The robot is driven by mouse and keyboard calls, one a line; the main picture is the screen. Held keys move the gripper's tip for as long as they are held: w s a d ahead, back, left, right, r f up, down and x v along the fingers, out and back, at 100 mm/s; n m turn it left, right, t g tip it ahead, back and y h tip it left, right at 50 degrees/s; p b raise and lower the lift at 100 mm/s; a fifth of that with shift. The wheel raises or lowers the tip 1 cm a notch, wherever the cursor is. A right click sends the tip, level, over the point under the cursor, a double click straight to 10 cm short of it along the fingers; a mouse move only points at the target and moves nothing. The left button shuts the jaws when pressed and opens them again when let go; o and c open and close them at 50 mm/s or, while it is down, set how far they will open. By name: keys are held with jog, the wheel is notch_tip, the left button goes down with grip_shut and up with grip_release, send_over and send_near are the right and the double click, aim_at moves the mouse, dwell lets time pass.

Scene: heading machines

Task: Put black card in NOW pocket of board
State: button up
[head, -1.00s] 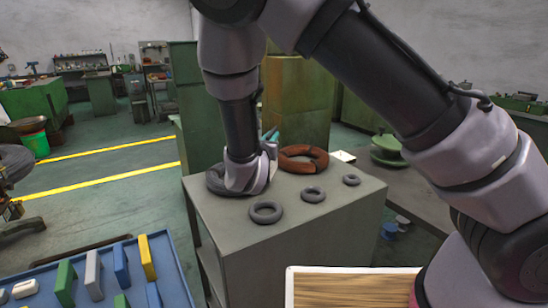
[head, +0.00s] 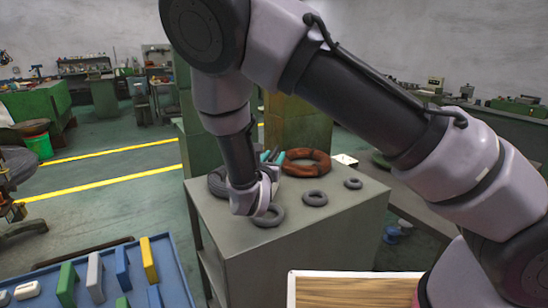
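I cannot make out a black card in the head view. No board with a readable NOW label shows either. At the lower left is a blue tray (head: 181,262) with upright green, grey, blue and yellow pieces in it; I cannot tell whether this is the board. The end of my arm with my gripper (head: 272,157) is above the grey cabinet top, near the rings. Small teal parts show beside the wrist. The fingers are mostly hidden or too small to tell whether they are open or shut.
The grey cabinet (head: 330,225) carries a brown-red ring (head: 318,164) and several dark rings, one at the front (head: 266,222). A wood-topped surface with a white rim (head: 291,292) is at the bottom centre. Open floor with yellow lines lies at the left.

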jog(key=shift+r, duration=0.15)
jog(key=s+a, duration=0.2)
jog(key=s, duration=1)
jog(key=d+r+m+g+h, duration=0.25)
jog(key=d+m+g, duration=0.25)
jog(key=d+m, duration=0.3)
jog(key=d+r+m+g+h, duration=0.1)
jog(key=d+r+m+g, duration=0.3)
jog(key=d, duration=0.5)
jog(key=d+r+m+g+h, duration=0.1)
jog(key=d+r+m+g, duration=0.1)
jog(key=d+m+g, duration=0.5)
jog(key=s+d+r+m+t+y, duration=0.2)
jog(key=s+d+r+m+y, duration=0.1)
jog(key=r+m, duration=0.5)
jog(key=s+d+r+m+t+y, duration=0.3)
jog(key=s+r+m+y, duration=0.3)
jog(key=r+m, duration=0.2)
jog(key=shift+s+d+m+y, duration=0.35)
jog(key=shift+d+m, duration=0.45)
jog(key=shift+m, duration=0.4)
jog(key=shift+o, duration=0.5)
jog(key=shift+r+m+t, duration=0.3)
jog(key=shift+r, duration=0.05)
